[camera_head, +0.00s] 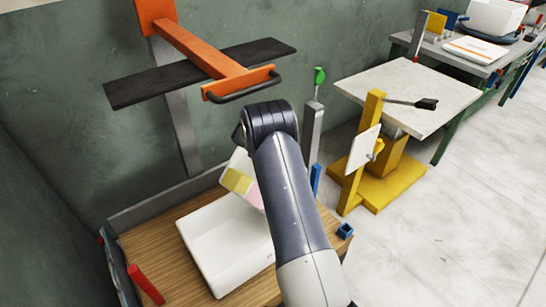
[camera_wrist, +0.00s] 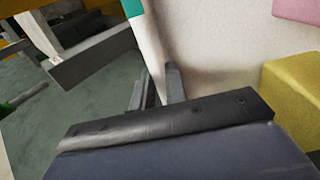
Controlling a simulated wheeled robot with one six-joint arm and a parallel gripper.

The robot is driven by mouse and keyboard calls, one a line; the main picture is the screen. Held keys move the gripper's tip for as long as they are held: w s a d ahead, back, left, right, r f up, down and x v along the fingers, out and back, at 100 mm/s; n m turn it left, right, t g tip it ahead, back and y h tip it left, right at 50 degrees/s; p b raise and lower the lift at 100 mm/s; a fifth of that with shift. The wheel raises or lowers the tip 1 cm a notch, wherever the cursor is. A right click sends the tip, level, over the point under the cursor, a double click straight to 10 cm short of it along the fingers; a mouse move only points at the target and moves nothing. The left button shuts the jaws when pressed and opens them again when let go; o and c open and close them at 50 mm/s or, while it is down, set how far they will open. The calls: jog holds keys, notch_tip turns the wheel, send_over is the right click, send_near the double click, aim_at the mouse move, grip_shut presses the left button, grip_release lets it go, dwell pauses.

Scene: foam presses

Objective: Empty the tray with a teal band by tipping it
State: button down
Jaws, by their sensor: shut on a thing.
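The tray with a teal band (camera_wrist: 134,8) is white. In the wrist view its wall passes between the two fingers of my gripper (camera_wrist: 158,88), which is shut on it. In the head view the tray (camera_head: 237,159) is tilted above a large white bin (camera_head: 190,236), partly hidden by my arm. A yellow foam block (camera_head: 237,180) and a pink one (camera_head: 252,197) show at the tray. The wrist view also shows the yellow block (camera_wrist: 293,90) and pink block (camera_wrist: 297,10) against the pale tray surface. My fingers are hidden in the head view.
The bin stands on a wooden table (camera_head: 170,220). An orange press arm with a black plate (camera_head: 130,90) overhangs it on the wall side. A red post (camera_head: 146,284) and a small blue block (camera_head: 345,231) are at the sides. A yellow stand (camera_head: 360,170) is right.

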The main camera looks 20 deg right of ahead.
jog(key=shift+s+a+r+t+h+b, duration=0.3)
jog(key=shift+a+r+h+b, duration=0.35)
jog(key=shift+b, duration=0.95)
jog(key=shift+s+a+r+t+h+b, duration=0.2)
jog(key=shift+s+a+r+h+b, duration=0.25)
jog(key=shift+a+b, duration=0.8)
jog(key=s+a+r+t+h+b, duration=0.1)
jog(key=a+b, duration=0.3)
jog(key=b, duration=0.4)
jog(key=s+a+r+t+h+b, duration=0.1)
jog(key=s+a+h+b, duration=0.2)
jog(key=b, duration=0.5)
jog(key=shift+s+a+t+h+b, duration=0.25)
jog(key=shift+a+t+h+b, duration=0.15)
jog(key=shift+a+h, duration=0.4)
